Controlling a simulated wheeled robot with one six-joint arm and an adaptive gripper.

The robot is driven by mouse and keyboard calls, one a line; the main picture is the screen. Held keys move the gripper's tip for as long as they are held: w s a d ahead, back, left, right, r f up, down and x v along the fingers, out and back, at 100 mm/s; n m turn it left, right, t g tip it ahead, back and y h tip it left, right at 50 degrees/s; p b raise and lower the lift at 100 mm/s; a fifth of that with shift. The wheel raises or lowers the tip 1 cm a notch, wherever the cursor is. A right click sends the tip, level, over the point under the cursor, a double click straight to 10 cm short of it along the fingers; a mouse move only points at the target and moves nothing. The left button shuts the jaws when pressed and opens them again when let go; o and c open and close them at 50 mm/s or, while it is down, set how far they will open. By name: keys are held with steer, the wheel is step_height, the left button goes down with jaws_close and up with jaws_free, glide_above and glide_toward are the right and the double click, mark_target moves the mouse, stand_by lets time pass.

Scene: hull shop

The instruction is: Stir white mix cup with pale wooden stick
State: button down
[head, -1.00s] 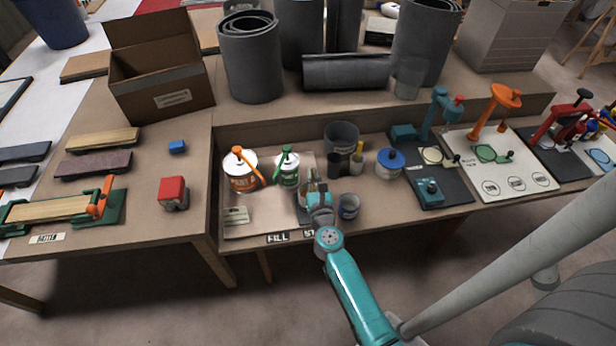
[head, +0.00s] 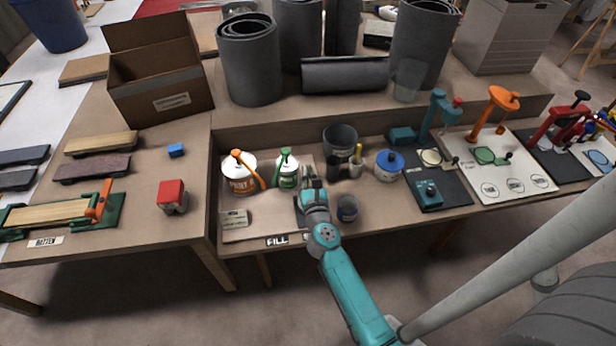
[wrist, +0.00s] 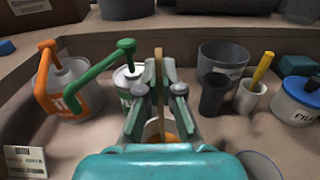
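My gripper (head: 311,186) is over the middle of the bench bay. In the wrist view its two fingers (wrist: 159,82) are closed on the pale wooden stick (wrist: 158,68), which stands about upright between them. Below the fingers, a pale-rimmed cup with orange-amber contents (wrist: 160,131) shows in part, apparently the white mix cup. In the head view my gripper hides most of this cup.
Orange-pump (head: 240,184) and green-pump (head: 287,178) cans stand left of my gripper. A second cup (head: 347,208) is close on the right. Behind are a dark bucket (head: 340,138), a dark cup (head: 333,168) and a pale cup with a yellow handle (head: 355,168). A blue-lidded tub (head: 388,173) is farther right.

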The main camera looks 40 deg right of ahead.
mark_target(308, 167)
steer(key=shift+r, duration=2.4)
steer(key=shift+r, duration=2.4)
